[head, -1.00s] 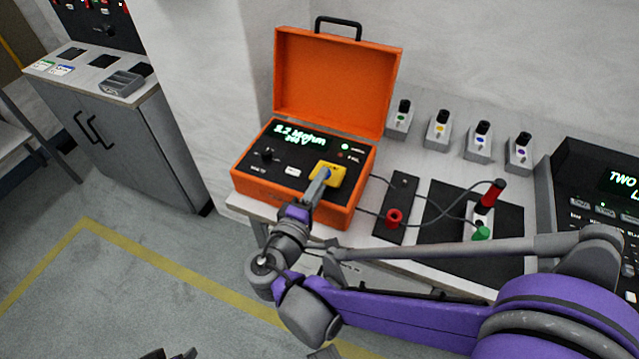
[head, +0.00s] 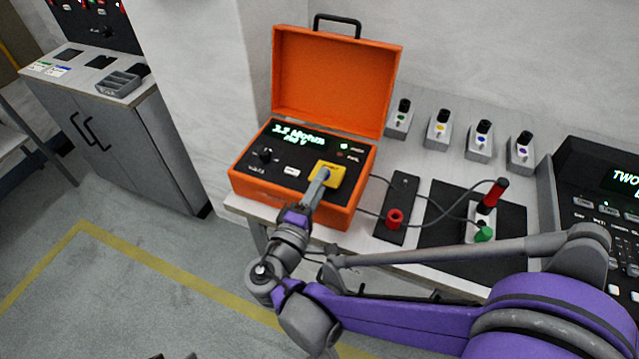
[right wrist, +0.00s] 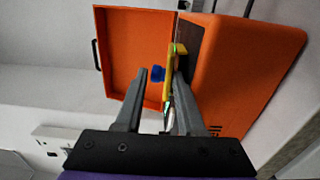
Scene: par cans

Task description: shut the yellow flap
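The yellow flap (head: 327,174) is on the front right of the panel of an orange case (head: 295,201). In the right wrist view the flap (right wrist: 180,48) shows nearly edge-on, with a blue part (right wrist: 157,73) beside it. My right gripper (head: 322,174) is at the flap, and its fingers hide part of it. In the right wrist view its two fingers (right wrist: 163,82) stand apart, with the flap's edge close to the right one. I cannot tell whether they touch it. Only dark slivers of my left gripper (head: 174,356) show at the bottom edge.
The case's orange lid (head: 332,85) stands open behind the panel. Leads run to a red socket (head: 395,218) and a red probe (head: 492,193) on the right. Several small switch boxes (head: 438,130) line the back of the bench. A grey cabinet (head: 130,140) stands left.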

